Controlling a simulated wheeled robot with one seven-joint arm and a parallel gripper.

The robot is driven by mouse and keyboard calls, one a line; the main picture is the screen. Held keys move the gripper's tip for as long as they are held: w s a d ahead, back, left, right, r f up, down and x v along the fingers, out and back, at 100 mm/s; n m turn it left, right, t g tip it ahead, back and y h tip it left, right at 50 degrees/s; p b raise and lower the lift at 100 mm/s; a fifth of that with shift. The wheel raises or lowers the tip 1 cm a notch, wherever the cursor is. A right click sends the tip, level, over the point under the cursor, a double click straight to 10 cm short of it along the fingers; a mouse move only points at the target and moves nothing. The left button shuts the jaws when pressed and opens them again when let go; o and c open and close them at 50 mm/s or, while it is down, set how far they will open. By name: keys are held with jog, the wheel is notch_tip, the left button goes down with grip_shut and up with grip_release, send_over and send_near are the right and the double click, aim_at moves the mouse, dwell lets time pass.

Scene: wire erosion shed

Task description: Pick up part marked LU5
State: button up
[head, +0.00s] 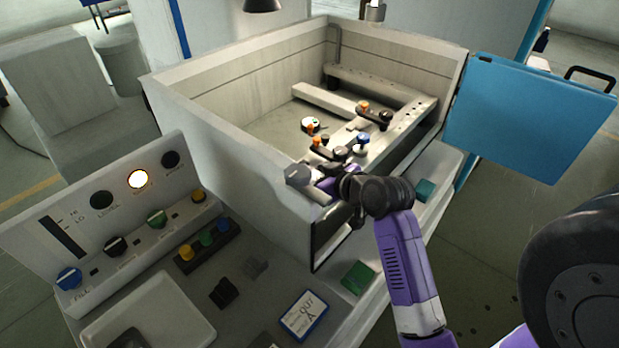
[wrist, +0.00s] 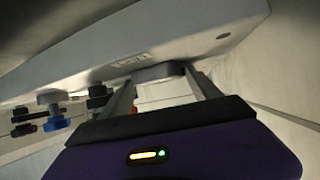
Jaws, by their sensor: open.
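My gripper (wrist: 160,82) is open in the wrist view, its two fingers reaching up to the underside of a pale grey bar (wrist: 215,30). A grey rounded piece (wrist: 158,72) shows between the fingertips; I cannot tell whether they touch it. I cannot make out the mark LU5 on any part.
The pale tank (head: 215,130) walls enclose the bar. Dark clamps with orange knobs (head: 363,105) and a blue-topped knob (head: 363,138) stand along it. A control panel (head: 120,215) is at left. A blue door (head: 525,115) stands open at right.

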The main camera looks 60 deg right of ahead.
grip_shut()
jog(key=shift+r, duration=0.1)
